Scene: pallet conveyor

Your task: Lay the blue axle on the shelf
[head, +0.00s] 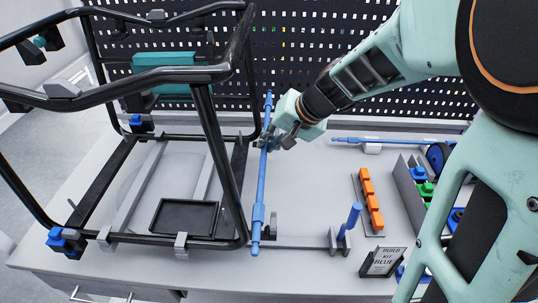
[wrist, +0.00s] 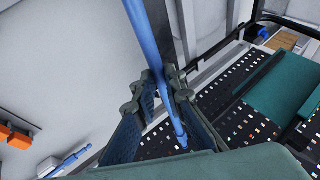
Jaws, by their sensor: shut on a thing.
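My gripper (head: 283,141) is shut on a long blue axle (head: 260,195) near its far half. The axle runs front to back just right of the black tube frame (head: 207,120). In the wrist view the axle (wrist: 150,45) passes between my two fingers (wrist: 162,100). Whether the axle touches the frame or a support cannot be told. A second blue rod (head: 350,140) lies at the back right of the bench. No surface is clearly marked as the shelf; a teal panel (head: 180,72) sits at the frame's back and also shows in the wrist view (wrist: 275,95).
A black tray (head: 183,217) lies inside the frame. A short blue peg (head: 352,217), orange blocks (head: 371,202) and a "BUILD KIT BLUE" sign (head: 383,261) stand to the right. Bins with coloured parts (head: 418,175) are farther right. A perforated panel (head: 300,55) closes the back.

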